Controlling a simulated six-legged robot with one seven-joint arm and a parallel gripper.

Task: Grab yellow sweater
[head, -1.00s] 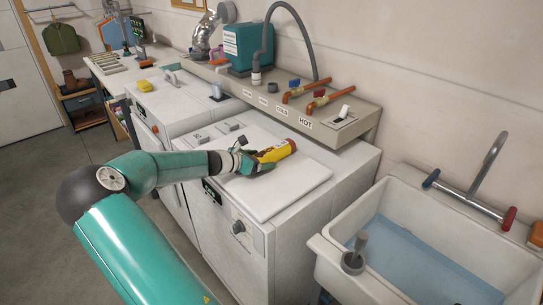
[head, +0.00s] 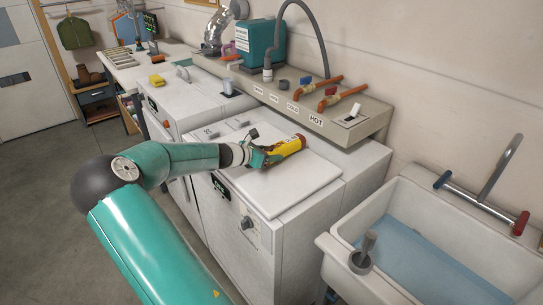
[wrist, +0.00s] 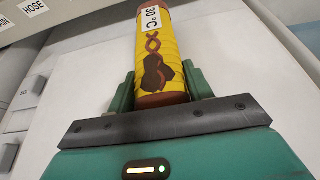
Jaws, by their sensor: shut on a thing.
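A yellow rolled bundle (head: 290,146) with brown ends lies over the white lid of the near machine. I take it for the yellow sweater; its knit is not clear. In the wrist view the roll (wrist: 160,60) shows a brown twisted pattern, a dark brown patch and a white "30 °C" label. My gripper (head: 268,155) comes from the left and is shut on its near end, one green finger on each side in the wrist view (wrist: 160,88). The roll is at or just above the lid; I cannot tell whether it touches.
A sink (head: 335,245) with a grey-handled tool (head: 362,255) stands to the right. A yellow block (head: 157,82) sits on the far machine.

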